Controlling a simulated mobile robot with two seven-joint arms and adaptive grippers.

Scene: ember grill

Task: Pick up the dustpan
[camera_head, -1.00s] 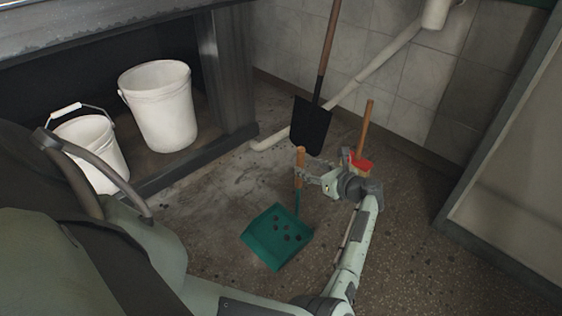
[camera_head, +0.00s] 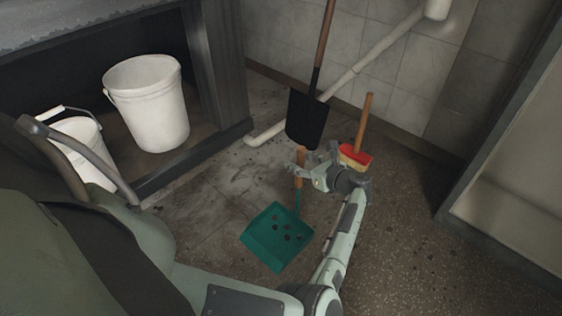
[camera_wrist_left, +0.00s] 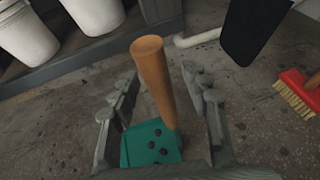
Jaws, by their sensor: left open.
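The green dustpan (camera_head: 272,240) stands on the floor with several dark lumps in its pan. Its wooden-topped handle (camera_head: 299,166) rises upright behind the pan. My left gripper (camera_head: 299,176) is at the handle. In the left wrist view, the wooden handle (camera_wrist_left: 153,80) stands between the two spread fingers of the left gripper (camera_wrist_left: 165,110), and the pan (camera_wrist_left: 150,148) shows below. The fingers are open, with gaps visible beside the handle. My right gripper does not show.
A red brush with a wooden handle (camera_head: 355,155) stands just right of my left gripper. A black shovel (camera_head: 307,120) leans behind. White buckets (camera_head: 148,105) stand on a low shelf at left. A white pipe (camera_head: 365,70) runs along the tiled wall. Floor at the right is clear.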

